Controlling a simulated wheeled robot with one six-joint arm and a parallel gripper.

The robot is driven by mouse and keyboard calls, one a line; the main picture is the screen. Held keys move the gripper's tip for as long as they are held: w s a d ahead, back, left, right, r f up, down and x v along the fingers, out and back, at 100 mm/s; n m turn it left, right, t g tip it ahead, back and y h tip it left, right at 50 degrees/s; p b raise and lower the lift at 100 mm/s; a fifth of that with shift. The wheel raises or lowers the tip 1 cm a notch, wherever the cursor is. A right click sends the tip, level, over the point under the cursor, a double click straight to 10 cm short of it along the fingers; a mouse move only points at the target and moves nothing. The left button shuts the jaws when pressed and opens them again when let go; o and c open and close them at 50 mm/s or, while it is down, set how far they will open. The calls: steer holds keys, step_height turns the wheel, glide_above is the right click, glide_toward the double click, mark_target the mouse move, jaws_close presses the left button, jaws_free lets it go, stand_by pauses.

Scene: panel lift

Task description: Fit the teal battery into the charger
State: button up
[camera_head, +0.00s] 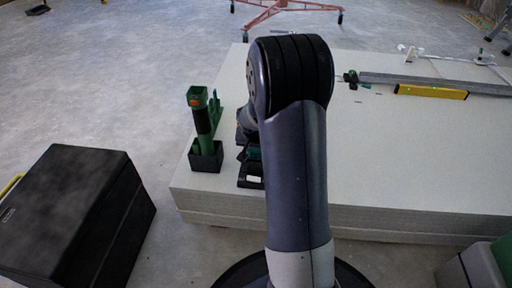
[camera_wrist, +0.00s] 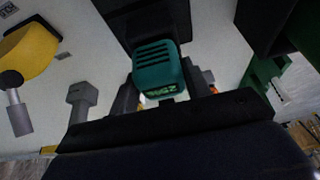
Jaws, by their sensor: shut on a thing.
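The teal battery (camera_wrist: 157,66) has dark slots on its face and sits between the two fingers of my gripper (camera_wrist: 160,88) in the wrist view. My gripper is shut on it. In the head view only a sliver of the battery's teal (camera_head: 253,153) shows beside my arm, which hides most of the gripper. The black charger (camera_head: 250,182) lies on the board stack just in front of it, partly behind my arm. In the wrist view a black block, seemingly the charger (camera_wrist: 140,20), is right against the battery's upper end. I cannot tell whether the battery is seated in it.
A green and black tool (camera_head: 204,120) stands in a black holder (camera_head: 207,157) left of the charger. The pale board stack (camera_head: 400,160) is clear at right, with a yellow level (camera_head: 431,91) farther back. A large black case (camera_head: 75,215) stands on the floor at left.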

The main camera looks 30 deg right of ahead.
steer(key=o, duration=1.2)
steer(key=shift+c, duration=0.2)
steer(key=p+v, duration=0.4)
steer(key=v, duration=0.6)
steer(key=shift+s+r+p, duration=0.15)
steer(key=shift+r+p, duration=0.2)
steer(key=shift+p, duration=0.05)
steer(key=shift+a+f, duration=0.1)
steer(key=shift+a, duration=0.05)
